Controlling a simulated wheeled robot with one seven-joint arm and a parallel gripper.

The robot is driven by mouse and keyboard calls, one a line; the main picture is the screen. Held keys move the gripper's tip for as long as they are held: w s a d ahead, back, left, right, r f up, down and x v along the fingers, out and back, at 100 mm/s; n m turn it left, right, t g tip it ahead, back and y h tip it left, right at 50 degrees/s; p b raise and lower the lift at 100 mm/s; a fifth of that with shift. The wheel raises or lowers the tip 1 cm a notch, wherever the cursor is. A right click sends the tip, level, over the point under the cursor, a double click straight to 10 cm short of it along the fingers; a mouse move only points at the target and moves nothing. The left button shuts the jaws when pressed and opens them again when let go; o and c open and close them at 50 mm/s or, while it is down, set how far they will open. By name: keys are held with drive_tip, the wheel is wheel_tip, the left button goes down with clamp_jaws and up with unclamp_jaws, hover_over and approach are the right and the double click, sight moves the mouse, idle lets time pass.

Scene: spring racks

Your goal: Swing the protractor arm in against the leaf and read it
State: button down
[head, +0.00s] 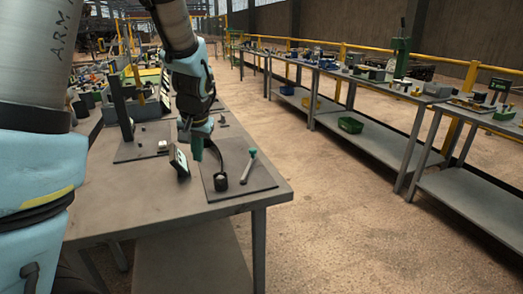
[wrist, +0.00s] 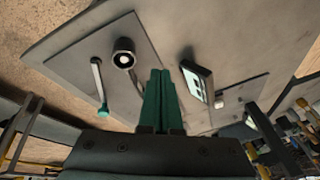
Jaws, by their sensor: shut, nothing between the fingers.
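A dark plate (head: 262,183) lies at the near right corner of the table. A black round hub (head: 220,183) stands on it and shows a pale ring in the wrist view (wrist: 123,57). A pale arm with a green end (head: 250,162), which looks like the protractor arm, lies to the right of the hub; the wrist view shows it left of the hub (wrist: 98,82). A thin dark strip, perhaps the leaf (wrist: 136,82), runs from the hub toward my fingers. My gripper (head: 198,157) is shut and empty, its green fingers (wrist: 161,74) above the plate, apart from the arm.
A tilted display (head: 180,163) stands just left of my gripper, its screen facing sideways in the wrist view (wrist: 195,82). A tall dark post (head: 121,108) stands on another plate behind. The table's front edge is clear. Another bench (head: 370,150) stands across the aisle.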

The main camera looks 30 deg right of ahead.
drive_tip(key=s+d+r+m+t+h, duration=0.1)
drive_tip(key=s+d+m, duration=0.15)
drive_tip(key=d, duration=0.85)
drive_tip(key=s+d+r+m+t+h, duration=0.1)
drive_tip(key=d+m+t, duration=0.15)
drive_tip(key=d, duration=0.85)
drive_tip(key=p, duration=0.4)
approach(259, 167)
drive_tip(key=shift+g, duration=0.45)
drive_tip(key=w+d, duration=0.2)
drive_tip(key=d, duration=0.1)
drive_tip(key=shift+w+d, duration=0.25)
drive_tip(key=shift+w+a+p, duration=0.25)
drive_tip(key=shift+w+a, duration=0.05)
drive_tip(key=shift+w, duration=0.3)
drive_tip(key=shift+w+a+p, duration=0.25)
drive_tip(key=shift+w+a, duration=0.05)
drive_tip(key=shift+w, duration=0.25)
drive_tip(key=shift+w+a+f, duration=0.15)
drive_tip(key=shift+w+f, duration=0.05)
drive_tip(key=shift+w, duration=0.35)
drive_tip(key=shift+w+a+f+y, duration=0.1)
drive_tip(key=shift+y, duration=0.2)
